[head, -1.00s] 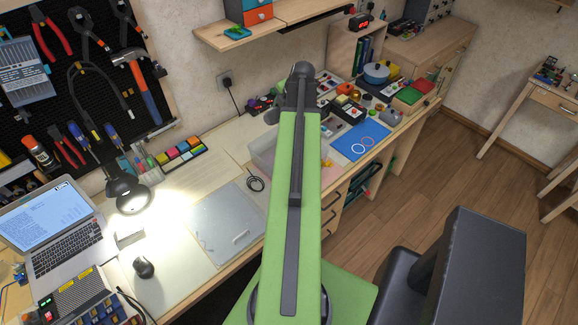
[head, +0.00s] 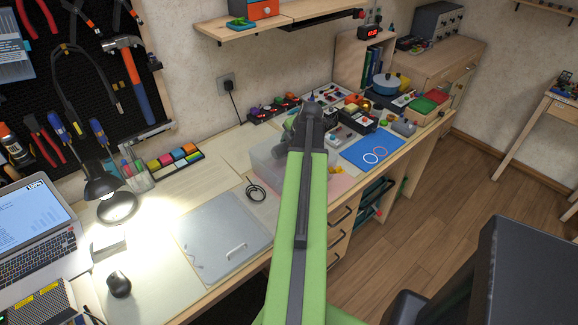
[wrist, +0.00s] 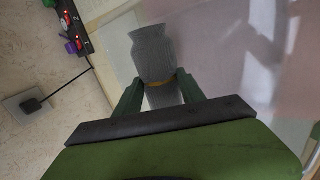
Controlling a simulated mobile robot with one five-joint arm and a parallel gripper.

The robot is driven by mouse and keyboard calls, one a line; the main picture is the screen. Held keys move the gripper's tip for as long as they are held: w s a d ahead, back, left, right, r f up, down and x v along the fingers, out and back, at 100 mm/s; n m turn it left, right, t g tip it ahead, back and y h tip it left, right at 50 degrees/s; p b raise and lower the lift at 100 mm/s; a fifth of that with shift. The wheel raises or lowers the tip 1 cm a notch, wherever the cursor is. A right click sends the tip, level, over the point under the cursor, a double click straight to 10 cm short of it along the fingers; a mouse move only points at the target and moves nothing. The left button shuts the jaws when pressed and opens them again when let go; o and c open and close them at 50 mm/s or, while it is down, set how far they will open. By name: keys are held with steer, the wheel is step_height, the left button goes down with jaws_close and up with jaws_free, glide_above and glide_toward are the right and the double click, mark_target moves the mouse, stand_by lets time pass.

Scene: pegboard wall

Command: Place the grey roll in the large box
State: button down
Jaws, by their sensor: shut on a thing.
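The grey roll (wrist: 152,50) is between the two green fingers of my gripper (wrist: 158,80) in the wrist view. My gripper is shut on it, and its upper part stands out beyond the fingertips. In the head view my own arm hides the gripper and the roll. A large translucent box (head: 263,166) stands on the desk just left of my arm in the head view, and the arm covers part of it. Pale, see-through surfaces lie around the roll in the wrist view. I cannot tell whether the roll is above the box or inside its rim.
A lit lamp (head: 104,187) and a laptop (head: 38,235) stand further left. Right of my arm are a blue mat (head: 372,151) and several small items. A shelf (head: 290,19) hangs above the desk.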

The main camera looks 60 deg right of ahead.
steer(key=shift+f, duration=0.35)
steer(key=shift+f+b, duration=2.25)
steer(key=shift+f, duration=0.15)
steer(key=c, duration=0.7)
jaws_free()
steer(key=shift+o, duration=0.2)
steer(key=shift+r, duration=0.1)
steer(key=p+v, duration=1.1)
steer(key=v, duration=0.2)
steer(key=shift+w+d+p, duration=0.15)
steer(key=shift+w+p, duration=0.15)
steer(key=shift+p, duration=0.05)
steer(key=shift+r, duration=0.1)
